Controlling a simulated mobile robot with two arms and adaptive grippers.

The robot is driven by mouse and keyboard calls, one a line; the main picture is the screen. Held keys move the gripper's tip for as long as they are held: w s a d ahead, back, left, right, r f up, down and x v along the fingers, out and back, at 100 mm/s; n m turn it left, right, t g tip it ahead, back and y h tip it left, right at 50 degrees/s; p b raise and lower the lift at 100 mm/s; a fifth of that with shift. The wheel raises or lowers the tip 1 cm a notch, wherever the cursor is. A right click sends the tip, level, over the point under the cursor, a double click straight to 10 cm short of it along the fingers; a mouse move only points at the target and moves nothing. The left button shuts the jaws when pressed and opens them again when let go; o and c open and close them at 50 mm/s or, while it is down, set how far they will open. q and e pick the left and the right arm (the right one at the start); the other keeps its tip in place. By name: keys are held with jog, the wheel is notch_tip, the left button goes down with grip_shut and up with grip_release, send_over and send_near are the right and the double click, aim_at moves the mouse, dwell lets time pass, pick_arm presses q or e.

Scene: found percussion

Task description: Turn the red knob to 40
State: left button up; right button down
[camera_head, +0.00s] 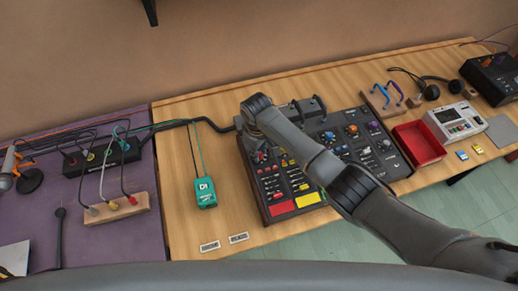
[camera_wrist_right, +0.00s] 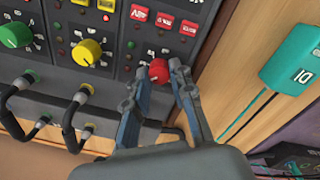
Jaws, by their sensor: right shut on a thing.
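The red knob (camera_wrist_right: 158,70) sits on the dark control panel (camera_wrist_right: 118,40), near its edge in the wrist view. My right gripper (camera_wrist_right: 163,68) reaches it with one finger on each side and is shut on it. The printing around the knob is too small to read, so its setting cannot be told. In the head view the panel (camera_head: 262,205) stands on the wooden bench, and my right gripper (camera_head: 258,152) is over its left side. The arm hides much of the panel there, and I cannot make out the red knob. My left gripper is not in view.
A yellow knob (camera_wrist_right: 89,52) and a green knob (camera_wrist_right: 14,35) sit beside the red one. Black cables (camera_wrist_right: 70,115) run close to them. A teal box (camera_head: 205,192) lies left of the panel, and a red tray (camera_head: 420,145) stands to its right.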

jog(key=shift+n, duration=0.6)
jog(key=c, duration=1.1)
grip_release()
jog(key=shift+c, duration=0.2)
notch_tip(320, 180, up, 12)
jog(key=shift+s+a, duration=0.2)
